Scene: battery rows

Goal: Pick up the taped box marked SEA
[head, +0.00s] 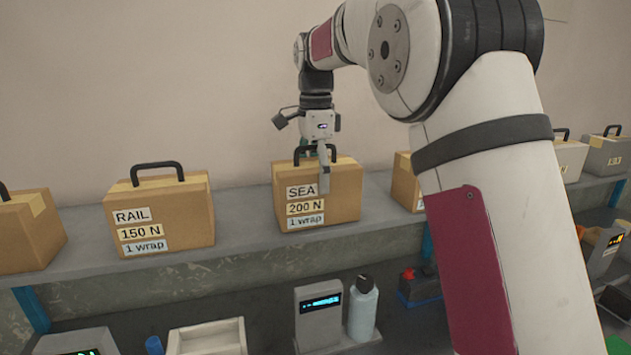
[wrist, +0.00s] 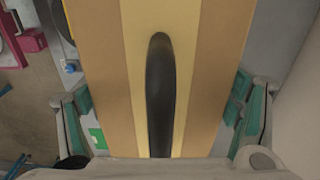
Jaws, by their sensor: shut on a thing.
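The box marked SEA (head: 346,190) is a tan carton with yellow tape, a dark top handle and labels reading SEA, 200 N and 1 wrap. In the head view it stands upright, seemingly on the grey shelf (head: 245,243). My gripper (head: 318,165) comes down from above, with one finger over the front face and the other hidden behind the box. In the wrist view the taped top (wrist: 205,70) and black handle (wrist: 160,90) lie between the green-padded fingers of my gripper (wrist: 160,108). It is shut on the box's front and back sides.
A box marked RAIL (head: 160,212) stands to the left, with another carton (head: 30,232) beyond it. A carton (head: 405,185) stands to the right, partly behind my arm. Below are a meter (head: 318,318), a bottle (head: 362,310) and a white tray (head: 207,338). A wall rises behind the shelf.

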